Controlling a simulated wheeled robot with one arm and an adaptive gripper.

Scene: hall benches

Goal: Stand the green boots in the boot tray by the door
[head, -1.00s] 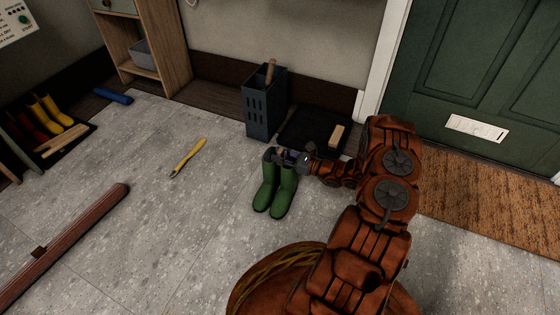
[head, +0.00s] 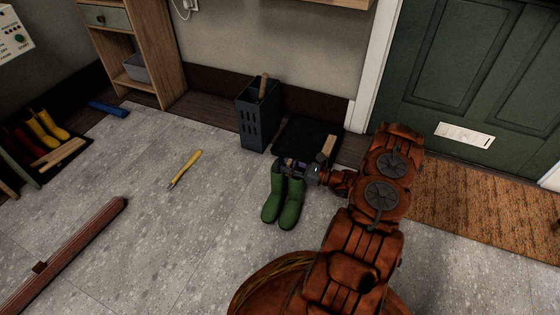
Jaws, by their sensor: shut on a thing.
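The green boots (head: 283,201) stand upright side by side, just in front of the boot tray. My gripper (head: 292,168) is shut on them at the top of the shafts, reaching in from the right. Whether the soles touch the floor or hang just above it is hard to tell. The black boot tray (head: 300,132) lies against the wall, left of the green door (head: 458,80). A pale wooden block (head: 328,147) is at its right side. My gripper and the boot tops hide part of its front edge.
A dark slotted bin (head: 257,122) with a wooden handle stands left of the tray. A yellow-handled tool (head: 186,168) and a long brown beam (head: 70,250) lie on the floor. Another tray at left holds red and yellow boots (head: 46,128). A doormat (head: 470,200) lies at right.

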